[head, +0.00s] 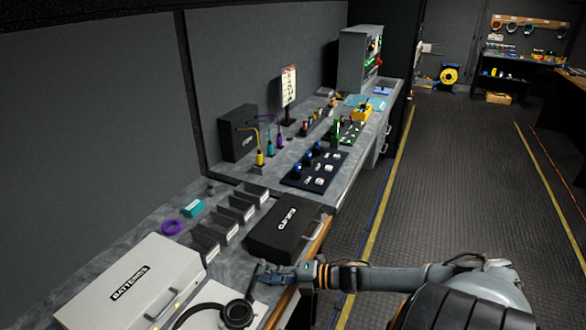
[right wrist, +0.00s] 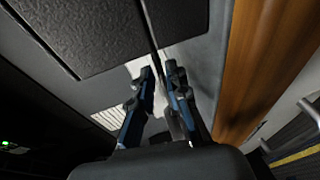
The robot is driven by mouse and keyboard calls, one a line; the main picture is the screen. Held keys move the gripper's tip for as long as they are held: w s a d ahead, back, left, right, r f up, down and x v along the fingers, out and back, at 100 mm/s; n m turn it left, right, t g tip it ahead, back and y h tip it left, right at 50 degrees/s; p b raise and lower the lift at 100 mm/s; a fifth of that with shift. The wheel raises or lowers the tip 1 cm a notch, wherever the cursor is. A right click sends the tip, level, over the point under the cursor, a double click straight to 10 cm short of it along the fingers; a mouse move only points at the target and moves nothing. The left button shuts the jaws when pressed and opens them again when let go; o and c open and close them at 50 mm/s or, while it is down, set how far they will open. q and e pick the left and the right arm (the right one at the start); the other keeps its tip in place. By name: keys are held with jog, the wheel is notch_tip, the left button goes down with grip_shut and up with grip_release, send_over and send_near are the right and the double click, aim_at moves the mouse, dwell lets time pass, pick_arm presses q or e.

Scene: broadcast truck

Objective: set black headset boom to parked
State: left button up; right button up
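The black headset (head: 238,314) lies at the bottom of the head view, on a pale pad on the counter, with its headband cut off by the frame edge. A thin dark piece, which looks like its boom, rises from the ear cup towards my right gripper (head: 262,274). In the right wrist view, my right gripper (right wrist: 158,82) has its fingers a little apart. A thin dark strip (right wrist: 151,30) runs down between them; I cannot tell whether it is the boom or whether the fingers touch it. My left gripper is out of view.
A black case (head: 286,228) lies just beyond my right gripper. A pale case labelled BATTERIES (head: 130,283) is on the left. Several dark slotted holders (head: 222,222), a purple ring (head: 170,228) and a teal box (head: 193,207) lie behind. The wooden counter edge (right wrist: 262,60) is close by.

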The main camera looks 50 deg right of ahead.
jog(key=v, duration=0.8)
jog(key=shift+s+d, duration=0.2)
jog(key=shift+s, duration=0.05)
